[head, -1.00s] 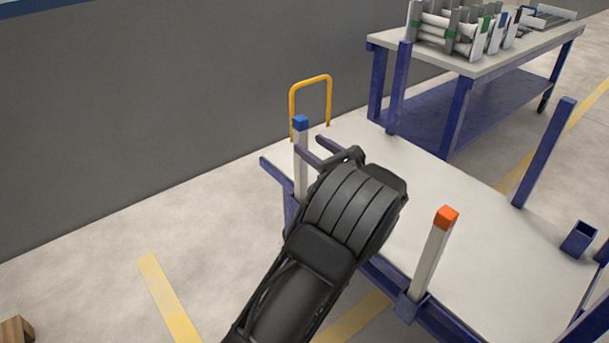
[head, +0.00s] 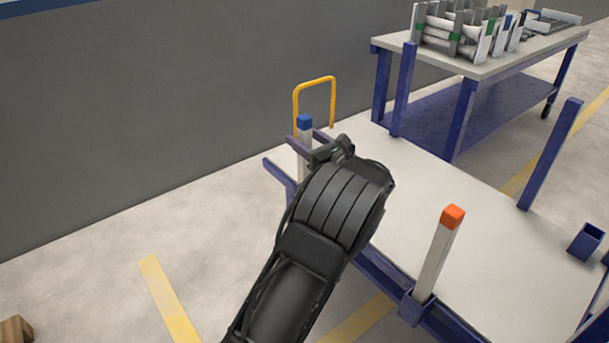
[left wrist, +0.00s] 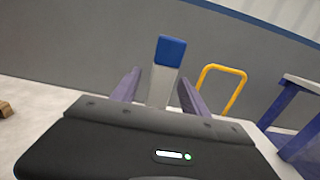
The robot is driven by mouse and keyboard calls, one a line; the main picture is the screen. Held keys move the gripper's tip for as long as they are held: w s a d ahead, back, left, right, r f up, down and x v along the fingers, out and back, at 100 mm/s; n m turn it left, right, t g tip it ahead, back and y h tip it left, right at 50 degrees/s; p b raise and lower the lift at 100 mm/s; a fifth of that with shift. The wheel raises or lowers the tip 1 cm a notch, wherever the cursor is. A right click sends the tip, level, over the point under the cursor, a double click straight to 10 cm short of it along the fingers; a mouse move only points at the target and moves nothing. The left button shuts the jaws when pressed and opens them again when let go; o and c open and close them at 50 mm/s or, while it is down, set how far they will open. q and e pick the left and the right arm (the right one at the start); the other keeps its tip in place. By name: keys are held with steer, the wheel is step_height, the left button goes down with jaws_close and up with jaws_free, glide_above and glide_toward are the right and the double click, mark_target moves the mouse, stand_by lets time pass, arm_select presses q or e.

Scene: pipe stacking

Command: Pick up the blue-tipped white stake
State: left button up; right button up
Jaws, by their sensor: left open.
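The blue-tipped white stake (head: 304,150) stands upright at the far left corner of the cart (head: 460,258). My left gripper (head: 304,141) is open, with its fingers at the upper part of the stake, just below the blue tip. In the left wrist view the stake (left wrist: 162,86) stands between the two purple-grey fingers, with gaps visible on both sides. The stake's lower part is hidden by my gripper. My right gripper is not in view.
An orange-tipped white stake (head: 438,252) stands upright at the cart's near edge. A yellow handle (head: 315,82) rises behind the blue-tipped stake. A blue post (head: 551,153) stands at the right. A workbench (head: 480,68) holding pipes stands behind.

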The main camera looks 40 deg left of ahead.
arm_select(q)
steer(key=shift+x, duration=1.5)
jaws_close()
